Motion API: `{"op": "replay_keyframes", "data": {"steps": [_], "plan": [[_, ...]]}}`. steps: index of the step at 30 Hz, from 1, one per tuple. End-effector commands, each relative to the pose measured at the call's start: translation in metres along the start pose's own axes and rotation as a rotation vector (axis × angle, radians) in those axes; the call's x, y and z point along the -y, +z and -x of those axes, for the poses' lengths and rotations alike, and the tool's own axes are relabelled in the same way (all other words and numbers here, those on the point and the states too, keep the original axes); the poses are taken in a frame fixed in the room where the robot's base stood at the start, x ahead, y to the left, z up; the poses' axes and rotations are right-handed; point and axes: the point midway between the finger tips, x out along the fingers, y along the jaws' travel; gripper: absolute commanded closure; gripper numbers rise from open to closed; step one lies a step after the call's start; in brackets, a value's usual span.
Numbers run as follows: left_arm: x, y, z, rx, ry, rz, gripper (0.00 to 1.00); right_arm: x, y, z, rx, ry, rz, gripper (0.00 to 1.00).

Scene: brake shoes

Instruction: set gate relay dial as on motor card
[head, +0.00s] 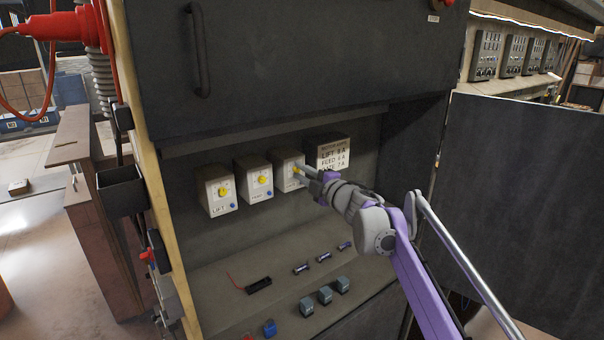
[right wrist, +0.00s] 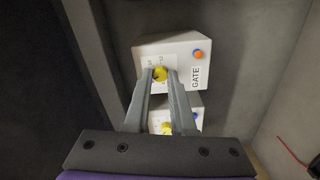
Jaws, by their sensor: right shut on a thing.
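In the head view the gate relay (head: 283,168) is the rightmost of three boxes on the back wall. My right gripper (head: 300,172) reaches it from the right and is shut on its yellow dial; the fingers hide part of the dial face, and its setting is unreadable. The motor card (head: 327,148) is right of the relay, partly behind my gripper; its lines appear to read LIFT 8 A, FEED 6 A, GATE 7 A. My left gripper is out of view.
The feed relay (head: 253,178) and lift relay (head: 215,190) stand to the left, each with a yellow dial. Below, a shelf holds a black part with a red wire (head: 258,286), several small cylinders and grey blocks (head: 325,294). A dark panel hangs above.

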Motion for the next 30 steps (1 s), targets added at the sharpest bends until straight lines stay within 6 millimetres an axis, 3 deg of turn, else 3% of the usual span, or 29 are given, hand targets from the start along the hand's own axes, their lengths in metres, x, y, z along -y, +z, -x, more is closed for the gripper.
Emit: {"op": "replay_keyframes", "data": {"steps": [1, 2, 6, 19, 30], "plan": [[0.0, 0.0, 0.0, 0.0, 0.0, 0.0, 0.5, -0.001, 0.001, 0.0, 0.002, 0.001, -0.001, 1.0], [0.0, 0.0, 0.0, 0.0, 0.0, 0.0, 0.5, -0.001, 0.001, 0.0, 0.002, 0.001, -0.001, 0.73], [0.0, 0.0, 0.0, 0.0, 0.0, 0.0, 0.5, -0.001, 0.001, 0.0, 0.001, 0.001, 0.0, 0.48], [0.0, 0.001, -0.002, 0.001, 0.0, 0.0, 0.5, 0.0, 0.0, 0.009, 0.001, 0.0, 0.001, 0.47], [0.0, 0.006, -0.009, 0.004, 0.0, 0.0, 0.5, 0.0, 0.001, 0.074, 0.003, 0.0, 0.001, 0.47]]}}
